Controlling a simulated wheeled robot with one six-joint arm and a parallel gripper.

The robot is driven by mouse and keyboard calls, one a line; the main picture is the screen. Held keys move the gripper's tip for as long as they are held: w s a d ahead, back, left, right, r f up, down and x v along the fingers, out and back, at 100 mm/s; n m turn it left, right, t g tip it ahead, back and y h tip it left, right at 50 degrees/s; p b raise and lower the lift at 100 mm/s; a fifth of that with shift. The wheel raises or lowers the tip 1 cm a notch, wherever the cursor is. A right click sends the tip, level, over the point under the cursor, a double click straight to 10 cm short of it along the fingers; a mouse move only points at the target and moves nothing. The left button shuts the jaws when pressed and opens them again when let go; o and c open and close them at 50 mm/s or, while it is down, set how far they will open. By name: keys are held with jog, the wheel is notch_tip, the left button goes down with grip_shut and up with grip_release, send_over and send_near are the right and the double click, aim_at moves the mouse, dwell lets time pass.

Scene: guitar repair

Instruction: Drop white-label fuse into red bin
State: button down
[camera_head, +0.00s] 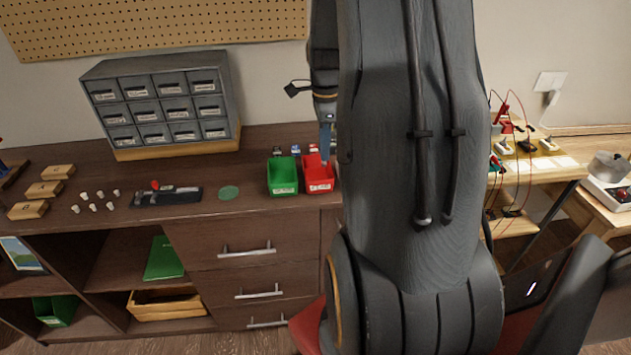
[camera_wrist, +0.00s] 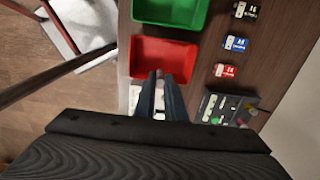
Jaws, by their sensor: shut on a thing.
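The red bin (camera_head: 317,173) stands on the dark wooden cabinet top, touching or close beside the green bin; it also shows in the wrist view (camera_wrist: 165,56) and looks empty inside. My gripper (camera_head: 326,150) points down at the red bin in the head view. In the wrist view my gripper (camera_wrist: 159,82) is shut on a small pale piece (camera_wrist: 160,91), which I take for the fuse; its label cannot be read. The fingertips appear over the red bin's near edge. My arm covers much of the head view.
The green bin (camera_head: 283,176) sits left of the red bin. Small black (camera_wrist: 245,11), blue (camera_wrist: 236,44) and red (camera_wrist: 225,71) labelled blocks stand behind the bins. A grey drawer unit (camera_head: 158,104) is at the left back. A green disc (camera_head: 229,192) lies on the cabinet top.

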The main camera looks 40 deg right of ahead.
jog(key=shift+f+b, duration=0.4)
jog(key=shift+f, duration=0.45)
jog(key=c, duration=1.7)
grip_release()
jog(key=shift+c, duration=0.2)
jog(key=shift+r, duration=0.15)
notch_tip(320, 180, up, 8)
jog(key=shift+f+b, duration=0.2)
jog(key=shift+b, duration=0.7)
